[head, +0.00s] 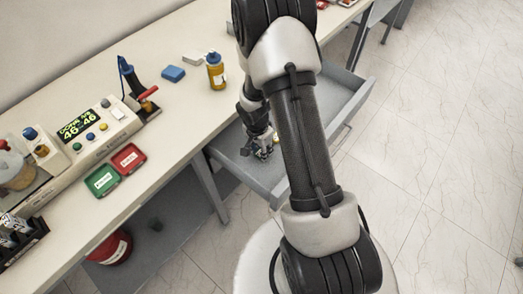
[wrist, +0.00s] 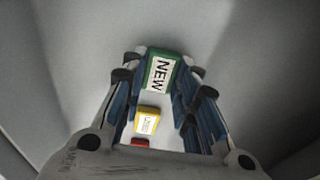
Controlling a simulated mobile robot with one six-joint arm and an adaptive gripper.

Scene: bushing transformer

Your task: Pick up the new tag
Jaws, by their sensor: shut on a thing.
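The new tag (wrist: 161,72) is a small green block with a white label reading "NEW". In the wrist view it sits between the fingertips of my gripper (wrist: 158,75), which is shut on it. The tag is at the bottom of the open drawer or just above it; I cannot tell which. In the head view my gripper (head: 262,148) is down inside the open grey drawer (head: 232,160), and the tag is not discernible there.
A yellow tag (wrist: 147,120) and a red one (wrist: 140,142) lie in the drawer nearer the gripper's base. Drawer walls surround the gripper.

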